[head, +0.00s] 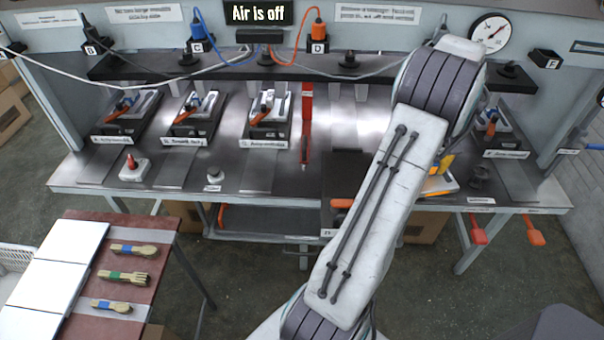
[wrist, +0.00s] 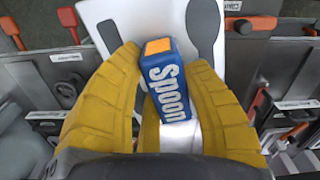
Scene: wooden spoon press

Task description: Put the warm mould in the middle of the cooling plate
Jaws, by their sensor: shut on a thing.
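My gripper (wrist: 163,62) has its yellow fingers shut on the blue handle block (wrist: 170,85), marked "Spoon", with an orange end. In the wrist view a white plate with dark spoon-shaped marks (wrist: 203,30) lies beyond the block; I take the plate and block to be the mould, though their join is hidden. In the head view my arm covers most of the gripper, and a yellow finger (head: 446,163) shows at its right, with a bit of the white plate below it at the bench's right part. I cannot tell which surface is the cooling plate.
The steel bench (head: 230,178) holds several presses with orange levers at the back. A small block with a red knob (head: 133,168) stands at the front left. A red-brown table (head: 165,262) with white panels (head: 70,255) and wooden cutlery stands at the lower left. A sign reads "Air is off".

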